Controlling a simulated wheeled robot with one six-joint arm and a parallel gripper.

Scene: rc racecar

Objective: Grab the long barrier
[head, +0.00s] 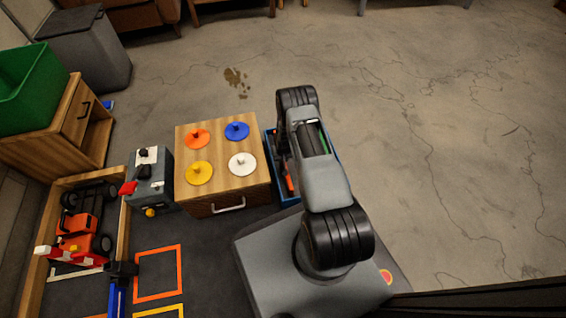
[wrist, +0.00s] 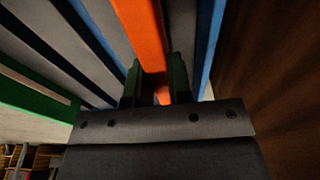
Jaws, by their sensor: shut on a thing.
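A long orange barrier (wrist: 141,30) runs between the two dark fingers of my gripper (wrist: 155,78) in the wrist view. My gripper is shut on it. Blue, grey and green pieces lie close on both sides of it. In the head view, the blue bin (head: 289,202) stands right of the wooden cabinet, and an orange piece (head: 289,182) and a green piece (head: 324,137) show inside it. My arm covers much of the bin and hides my gripper there. I cannot tell whether the barrier is lifted clear of the bin's floor.
The wooden cabinet (head: 223,190) with orange, blue, yellow and white knobbed discs stands close left of the bin. A grey-blue box (head: 152,185) and a red racecar (head: 80,225) in a wood-edged bay are further left. The concrete floor at right is open.

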